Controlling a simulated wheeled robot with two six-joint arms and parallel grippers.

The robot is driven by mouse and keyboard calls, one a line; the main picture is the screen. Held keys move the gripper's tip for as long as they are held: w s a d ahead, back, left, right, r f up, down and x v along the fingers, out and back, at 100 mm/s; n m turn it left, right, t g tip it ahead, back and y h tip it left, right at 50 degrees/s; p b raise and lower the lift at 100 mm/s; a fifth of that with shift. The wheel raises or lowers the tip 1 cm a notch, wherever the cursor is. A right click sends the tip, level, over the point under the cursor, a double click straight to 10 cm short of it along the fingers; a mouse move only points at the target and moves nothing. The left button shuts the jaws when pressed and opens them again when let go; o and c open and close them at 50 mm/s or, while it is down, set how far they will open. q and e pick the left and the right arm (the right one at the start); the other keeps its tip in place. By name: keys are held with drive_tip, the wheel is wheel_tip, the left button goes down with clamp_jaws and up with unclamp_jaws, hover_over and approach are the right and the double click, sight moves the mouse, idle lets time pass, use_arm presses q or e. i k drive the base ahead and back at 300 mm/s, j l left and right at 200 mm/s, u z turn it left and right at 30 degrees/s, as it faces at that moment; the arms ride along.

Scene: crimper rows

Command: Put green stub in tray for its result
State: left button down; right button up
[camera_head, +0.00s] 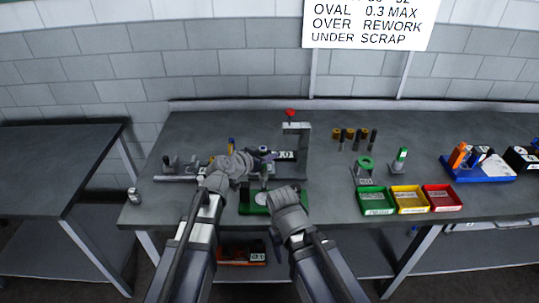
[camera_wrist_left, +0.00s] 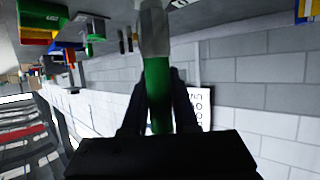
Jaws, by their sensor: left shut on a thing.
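My left gripper (camera_head: 264,155) is raised in front of the grey crimper stand. The left wrist view shows its fingers (camera_wrist_left: 160,105) shut on the green stub (camera_wrist_left: 158,90), a green sleeve with a grey metal fitting at its end. In the head view the gripper and arm largely hide this stub. My right gripper (camera_head: 285,196) is low beside the green-based fixture (camera_head: 250,209); its fingers do not show clearly. The green tray (camera_head: 376,201), yellow tray (camera_head: 409,199) and red tray (camera_head: 442,198) stand in a row at the bench's front right; their labels are too small to read.
The grey stand (camera_head: 300,155) with a red knob (camera_head: 290,112) rises behind my grippers. A green ring piece (camera_head: 365,165) and another green-topped piece (camera_head: 402,158) stand behind the trays. A blue rack (camera_head: 482,170) is right. A wall sign (camera_head: 368,22) reads OVER REWORK, UNDER SCRAP.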

sight(408, 201)
drive_tip(key=l, duration=2.75)
drive_tip(key=k, duration=0.05)
